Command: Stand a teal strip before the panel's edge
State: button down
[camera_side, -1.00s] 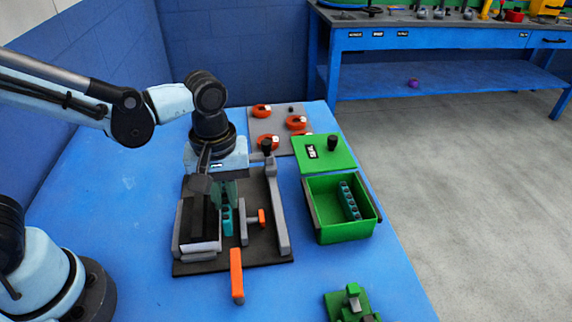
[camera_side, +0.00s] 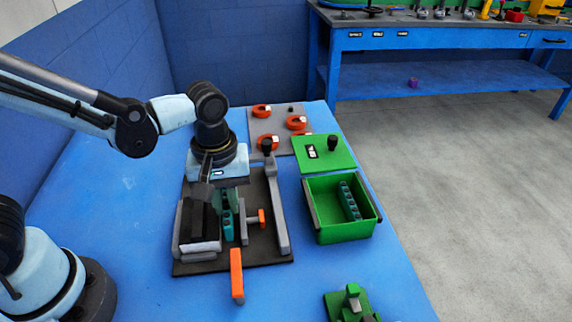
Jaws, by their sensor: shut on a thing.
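My gripper (camera_side: 222,193) points down over the dark fixture and is shut on a teal strip (camera_side: 228,226). The strip stands upright between the panel and a grey clamp plate. Whether its lower edge touches the fixture base cannot be told. The panel (camera_side: 198,226), a dark block with a pale lower layer, lies at the left of the fixture, just left of the strip. Another teal strip (camera_side: 350,201) lies in the green box.
The fixture (camera_side: 262,250) has a grey rail (camera_side: 276,215) at right and an orange-tipped screw clamp (camera_side: 262,217). An orange handle (camera_side: 237,270) stands at its front. The green box (camera_side: 343,237) and its lid (camera_side: 325,152) are at right. Orange clamps (camera_side: 297,122) sit behind.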

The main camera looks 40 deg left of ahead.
aim_at(226, 204)
jog(key=shift+f, duration=0.15)
jog(key=shift+f, duration=0.3)
jog(key=shift+f, duration=0.25)
dwell(0.7)
jog(key=c, duration=1.4)
grip_release()
jog(key=shift+r, duration=2.45)
